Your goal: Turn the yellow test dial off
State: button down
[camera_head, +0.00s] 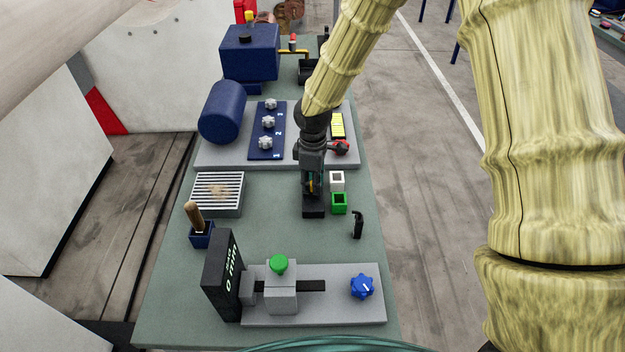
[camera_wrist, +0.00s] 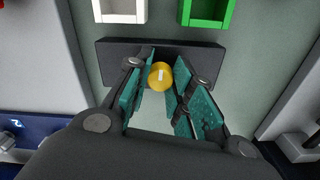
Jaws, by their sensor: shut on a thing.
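The yellow test dial (camera_wrist: 159,76) is a small round knob with a white mark. In the wrist view the mark runs nearly up and down. The dial is on a black block (camera_wrist: 112,63), which also shows on the green table in the head view (camera_head: 313,211). My gripper (camera_head: 312,183) points down at the block. In the wrist view its teal-padded fingers (camera_wrist: 163,82) stand on either side of the dial and are shut on it. In the head view the fingers mostly hide the dial.
A white square cup (camera_head: 337,187) and a green square cup (camera_head: 340,210) stand close to the right of my gripper. A black hook-like piece (camera_head: 358,225) is nearer the front. A grey plate with a blue star knob (camera_head: 362,286) lies at the front. A grille box (camera_head: 218,207) is left.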

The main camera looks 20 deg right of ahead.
jog(key=shift+w, duration=0.1)
jog(key=shift+r, duration=0.1)
dwell(0.4)
jog(key=c, duration=1.2)
grip_release()
notch_tip(320, 180, up, 12)
